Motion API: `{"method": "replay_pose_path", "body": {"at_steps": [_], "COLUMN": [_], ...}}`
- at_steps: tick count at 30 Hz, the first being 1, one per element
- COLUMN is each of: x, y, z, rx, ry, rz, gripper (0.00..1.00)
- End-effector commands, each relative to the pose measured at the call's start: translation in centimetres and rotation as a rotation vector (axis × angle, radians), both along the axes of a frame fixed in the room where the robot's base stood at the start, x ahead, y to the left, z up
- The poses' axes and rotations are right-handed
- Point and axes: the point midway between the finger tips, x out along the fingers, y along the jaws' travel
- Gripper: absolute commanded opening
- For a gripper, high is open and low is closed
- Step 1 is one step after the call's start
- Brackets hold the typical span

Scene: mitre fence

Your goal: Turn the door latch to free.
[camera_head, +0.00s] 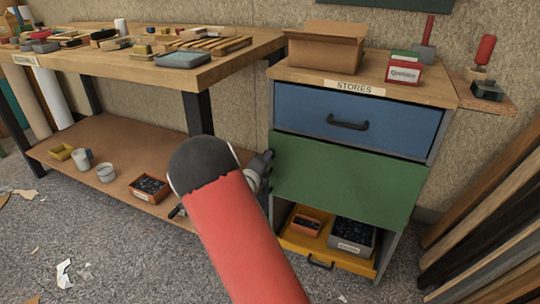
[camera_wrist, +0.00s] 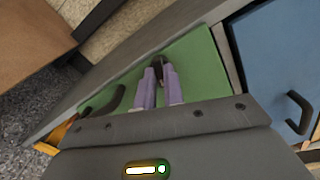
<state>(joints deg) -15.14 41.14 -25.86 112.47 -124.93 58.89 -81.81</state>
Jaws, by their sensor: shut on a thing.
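The green door (camera_head: 350,176) fills the middle of the stores cabinet. It also shows in the wrist view (camera_wrist: 197,62). My gripper (camera_head: 266,158) is at the door's left edge in the head view, mostly behind my own red arm. In the wrist view its two pale purple fingers (camera_wrist: 159,74) are shut on a small dark piece, the door latch (camera_wrist: 158,62), against the green face. The latch is mostly covered by the fingers, so its angle is hard to tell. A dark curved handle (camera_wrist: 116,100) is beside the fingers on the door. The latch is hidden in the head view.
A blue drawer (camera_head: 355,118) with a dark handle is above the door. A yellow drawer (camera_head: 325,253) stands pulled out below, holding small boxes. A workbench (camera_head: 235,70) with a lower shelf is at left. Long boards (camera_head: 490,215) lean at right.

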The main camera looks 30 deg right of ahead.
Motion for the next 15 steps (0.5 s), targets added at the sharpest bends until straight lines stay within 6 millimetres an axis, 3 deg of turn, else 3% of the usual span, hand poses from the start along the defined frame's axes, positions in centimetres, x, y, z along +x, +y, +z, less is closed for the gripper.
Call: {"method": "replay_pose_path", "body": {"at_steps": [15], "x": [-0.04], "y": [0.01], "z": [-0.32], "rx": [0.200], "ry": [-0.253], "rz": [0.000], "gripper": [0.00]}}
